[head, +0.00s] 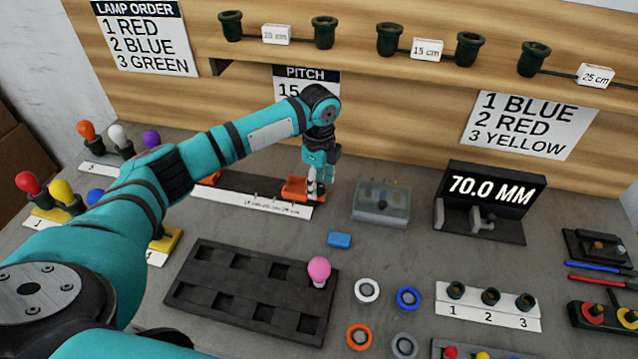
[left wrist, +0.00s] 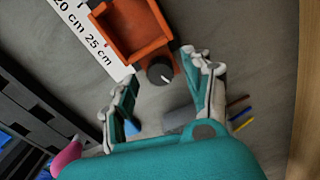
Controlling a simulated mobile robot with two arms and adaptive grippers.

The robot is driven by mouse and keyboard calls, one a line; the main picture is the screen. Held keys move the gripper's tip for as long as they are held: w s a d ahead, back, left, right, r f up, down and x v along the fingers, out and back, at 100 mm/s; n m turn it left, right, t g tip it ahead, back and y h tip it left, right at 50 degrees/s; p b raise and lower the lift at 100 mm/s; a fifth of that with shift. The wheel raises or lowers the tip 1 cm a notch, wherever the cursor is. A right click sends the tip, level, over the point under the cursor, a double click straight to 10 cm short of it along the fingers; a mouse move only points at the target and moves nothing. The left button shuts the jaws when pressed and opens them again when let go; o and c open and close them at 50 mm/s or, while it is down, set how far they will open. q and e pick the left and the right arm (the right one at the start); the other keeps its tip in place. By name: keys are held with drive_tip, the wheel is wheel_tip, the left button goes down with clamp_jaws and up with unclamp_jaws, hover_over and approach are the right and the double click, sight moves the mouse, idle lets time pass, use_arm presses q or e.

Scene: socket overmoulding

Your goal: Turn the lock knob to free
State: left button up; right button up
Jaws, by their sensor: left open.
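The lock knob (left wrist: 160,70) is round and black with a white pointer line. It sits at the end of an orange carriage (left wrist: 140,30), which also shows in the head view (head: 294,189) at the right end of a dark rail (head: 245,184). A white scale strip (head: 255,202) runs along the rail. My left gripper (head: 318,192) is over this end of the rail, pointing down. In the left wrist view its fingers (left wrist: 157,72) are apart, one on each side of the knob; I cannot tell whether they touch it. My right gripper is not in view.
A grey translucent box (head: 381,203) stands right of the gripper, with a blue block (head: 340,240) in front. A black tray (head: 215,296) with a pink bulb (head: 319,268) lies nearer. A 70.0 MM display (head: 490,192) stands farther right. Bulbs stand at the left.

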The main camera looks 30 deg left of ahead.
sight(319, 186)
use_arm(q)
drive_tip(key=shift+f, duration=0.5)
clamp_jaws()
drive_tip(key=shift+r+n+p, duration=0.3)
drive_tip(key=shift+n+p, duration=0.2)
drive_tip(key=shift+p, duration=0.75)
drive_tip(key=shift+f+n, duration=0.25)
drive_tip(key=shift+n, duration=0.05)
unclamp_jaws()
wheel_tip(319, 186, up, 12)
